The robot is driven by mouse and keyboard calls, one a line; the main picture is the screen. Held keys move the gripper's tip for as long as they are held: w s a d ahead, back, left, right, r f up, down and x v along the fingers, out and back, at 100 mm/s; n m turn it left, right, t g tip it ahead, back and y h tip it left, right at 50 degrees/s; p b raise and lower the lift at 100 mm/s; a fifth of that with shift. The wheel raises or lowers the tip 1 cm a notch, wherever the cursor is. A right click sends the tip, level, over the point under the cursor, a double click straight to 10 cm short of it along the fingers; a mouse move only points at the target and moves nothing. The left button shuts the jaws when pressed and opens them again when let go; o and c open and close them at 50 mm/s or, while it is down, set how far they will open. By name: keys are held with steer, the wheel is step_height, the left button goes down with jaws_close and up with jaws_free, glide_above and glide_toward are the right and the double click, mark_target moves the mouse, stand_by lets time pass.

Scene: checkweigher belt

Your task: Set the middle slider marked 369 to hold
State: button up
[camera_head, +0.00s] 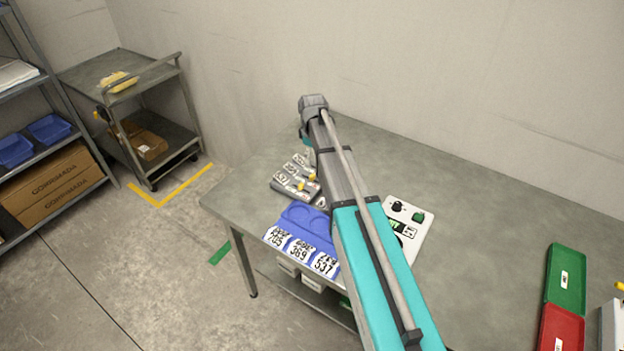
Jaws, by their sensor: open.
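A grey slider box (281,188) stands at the table's left part, with white number labels in a row and small yellow knobs (301,186). The nearest label seems to read 537; the middle label is too small to read surely. Its right side is partly hidden by my arm, and I cannot tell the middle slider's position. My gripper (308,152) is just beyond the box, mostly hidden behind my wrist and arm. It is open, and I see nothing held in it. I cannot tell whether it touches a slider.
A white panel (421,217) with a black knob and green button is right of my arm. Green (567,262) and red (547,325) trays lie far right.

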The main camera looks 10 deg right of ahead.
mark_target(312, 175)
steer(key=shift+f+b, duration=4.2)
steer(key=shift+f, duration=0.3)
jaws_close()
